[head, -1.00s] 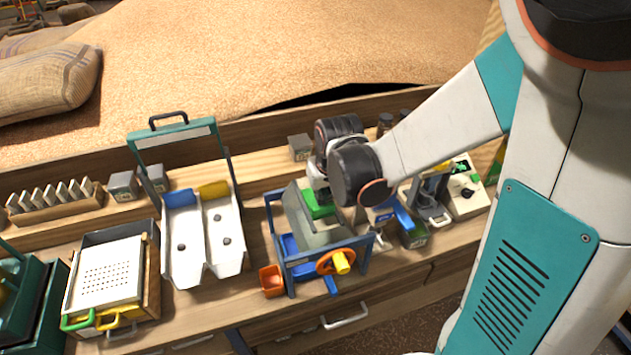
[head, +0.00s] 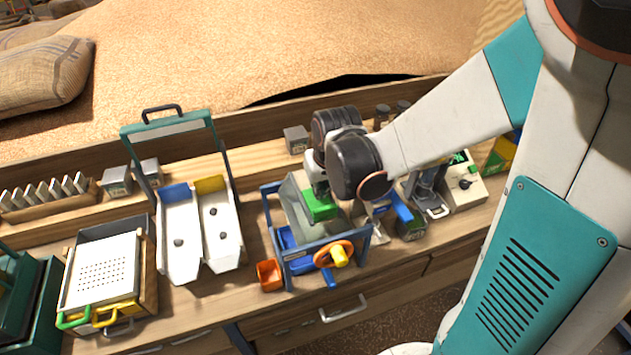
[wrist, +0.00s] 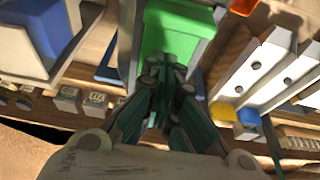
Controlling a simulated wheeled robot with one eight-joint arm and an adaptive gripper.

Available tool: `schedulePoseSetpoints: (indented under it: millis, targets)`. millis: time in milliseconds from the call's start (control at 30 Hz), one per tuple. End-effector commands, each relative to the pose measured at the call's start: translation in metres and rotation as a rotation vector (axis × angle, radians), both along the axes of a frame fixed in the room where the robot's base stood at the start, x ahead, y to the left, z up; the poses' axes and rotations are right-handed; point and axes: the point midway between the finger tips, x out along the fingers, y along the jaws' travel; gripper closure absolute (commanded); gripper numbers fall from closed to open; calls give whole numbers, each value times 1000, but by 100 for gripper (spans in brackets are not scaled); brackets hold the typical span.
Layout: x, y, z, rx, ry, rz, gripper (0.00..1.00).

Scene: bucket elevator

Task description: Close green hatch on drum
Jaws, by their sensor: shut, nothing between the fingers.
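The green hatch (head: 322,208) is on the upper side of the grey drum (head: 290,197), which sits in a blue frame (head: 272,232) on the bench. In the wrist view the green hatch (wrist: 180,28) fills the top centre, in front of the fingertips. My gripper (head: 318,190) is over the hatch's back part and hides some of it in the head view. In the wrist view my gripper (wrist: 165,68) has its fingers together with nothing between them. The tips overlap the hatch's near edge; I cannot tell whether they touch it, or whether the hatch is fully flush.
An orange crank wheel (head: 334,254) with a yellow knob is on the drum's front. A small orange bin (head: 269,275) stands left of it. A white two-channel chute (head: 180,262) is further left. A blue-handled device (head: 398,205) stands close on the right.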

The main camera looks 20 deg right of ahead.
Motion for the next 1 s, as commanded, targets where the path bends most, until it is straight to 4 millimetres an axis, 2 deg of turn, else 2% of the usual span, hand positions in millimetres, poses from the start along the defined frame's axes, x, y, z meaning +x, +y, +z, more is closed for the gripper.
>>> schedulePoseSetpoints:
  millis: [33, 67, 400, 600, 800, 1000]
  targets:
    - [8, 0, -1, 0, -1, 0, 100]
    - [8, 0, 3, 0, -2, 0, 100]
    - [-12, 0, 57, 0, -3, 0, 100]
    - [-22, 0, 83, 0, -4, 1, 100]
    - [-26, 0, 94, 0, -5, 0, 100]
    - [-42, 1, 87, 0, -36, 0, 100]
